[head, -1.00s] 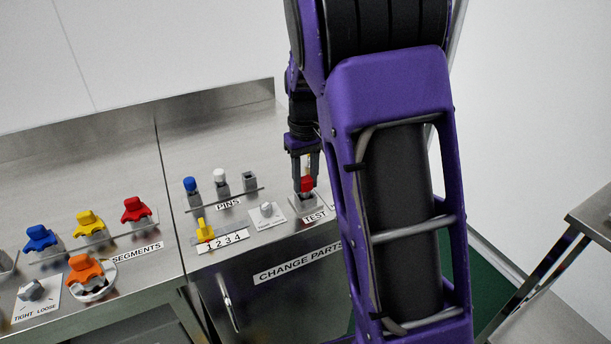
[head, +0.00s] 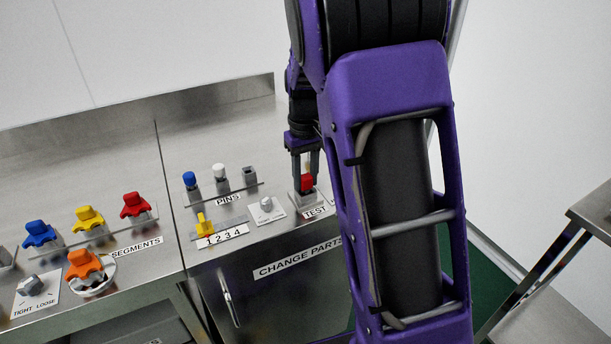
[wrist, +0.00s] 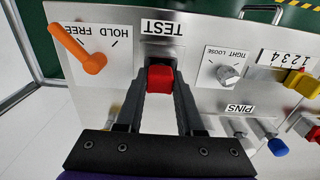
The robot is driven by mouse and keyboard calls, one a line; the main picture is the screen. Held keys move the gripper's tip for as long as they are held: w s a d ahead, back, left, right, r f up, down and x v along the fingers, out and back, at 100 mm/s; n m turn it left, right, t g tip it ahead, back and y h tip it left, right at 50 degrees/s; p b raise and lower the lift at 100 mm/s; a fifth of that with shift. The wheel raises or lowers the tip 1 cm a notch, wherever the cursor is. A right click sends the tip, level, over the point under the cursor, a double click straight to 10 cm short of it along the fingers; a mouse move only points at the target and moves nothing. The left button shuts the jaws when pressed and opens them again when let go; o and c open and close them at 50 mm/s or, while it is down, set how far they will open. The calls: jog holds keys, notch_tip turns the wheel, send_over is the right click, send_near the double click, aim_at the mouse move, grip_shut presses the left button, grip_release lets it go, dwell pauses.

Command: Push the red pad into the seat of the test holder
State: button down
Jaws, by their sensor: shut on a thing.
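The red pad (head: 307,182) stands upright at the test holder (head: 306,197), behind the TEST label. My gripper (head: 306,174) points down and is shut on the red pad, one finger on each side. In the wrist view the red pad (wrist: 160,79) sits between the fingertips, just below the TEST label. The pad's lower end and the holder's seat are hidden, so I cannot tell how deep the pad sits.
An orange lever (wrist: 80,50) marked HOLD and FREE is left of the holder in the wrist view. A tight/loose knob (head: 266,204) and the pins rack (head: 221,188) stand left of the holder in the head view. Coloured segments (head: 88,218) stand further left.

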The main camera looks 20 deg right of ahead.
jog(key=shift+f, duration=0.1)
jog(key=shift+c, duration=2.3)
grip_release()
